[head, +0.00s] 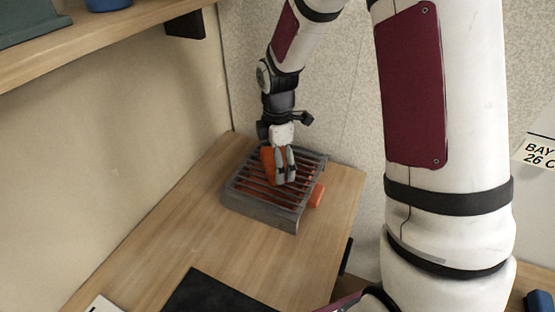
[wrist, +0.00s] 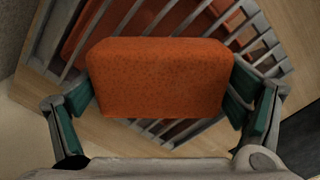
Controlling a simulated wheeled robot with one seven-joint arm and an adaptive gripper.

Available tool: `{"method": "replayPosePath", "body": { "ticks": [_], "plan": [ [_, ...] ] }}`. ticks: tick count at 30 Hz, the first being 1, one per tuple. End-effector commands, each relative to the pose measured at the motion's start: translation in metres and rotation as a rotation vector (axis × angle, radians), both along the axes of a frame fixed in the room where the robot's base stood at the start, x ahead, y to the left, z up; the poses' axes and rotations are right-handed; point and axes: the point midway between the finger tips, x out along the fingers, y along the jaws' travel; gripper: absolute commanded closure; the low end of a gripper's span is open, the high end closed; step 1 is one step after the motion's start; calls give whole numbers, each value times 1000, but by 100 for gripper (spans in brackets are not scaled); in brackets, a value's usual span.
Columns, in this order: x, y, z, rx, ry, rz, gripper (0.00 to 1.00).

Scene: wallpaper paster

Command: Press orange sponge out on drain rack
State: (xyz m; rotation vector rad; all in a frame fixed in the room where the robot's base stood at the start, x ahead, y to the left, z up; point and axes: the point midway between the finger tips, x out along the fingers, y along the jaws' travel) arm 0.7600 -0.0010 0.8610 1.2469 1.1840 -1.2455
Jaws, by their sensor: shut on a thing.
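The orange sponge (wrist: 160,80) fills the middle of the wrist view, between the two green-padded fingers of my gripper (wrist: 158,98). My gripper is shut on it. In the head view the sponge (head: 268,161) shows beside the fingers of my gripper (head: 283,168), partly hidden by them. The grey slatted drain rack (head: 262,210) stands on the wooden counter, and the sponge is over its slats. I cannot tell whether the sponge touches them. An orange tray (head: 316,195) lies under the slats and sticks out at the rack's right side.
The wooden counter (head: 150,235) is clear to the left of the rack. A black flat thing (head: 215,293) and a white piece (head: 101,304) lie at its front. A shelf (head: 110,40) overhangs at the upper left. A patterned wall (head: 340,110) stands behind.

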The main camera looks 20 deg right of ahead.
Motion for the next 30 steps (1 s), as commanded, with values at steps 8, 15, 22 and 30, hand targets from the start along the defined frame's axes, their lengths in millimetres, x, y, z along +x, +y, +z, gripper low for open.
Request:
{"method": "replayPosePath", "body": {
  "ticks": [8, 15, 22, 30],
  "plan": [
    [0, 0, -4, 0, 1, 0, 38],
    [0, 0, -7, 0, 0, 0, 38],
    [0, 0, -8, 0, 1, 0, 38],
    [0, 0, -9, 0, 1, 0, 38]
  ]
}}
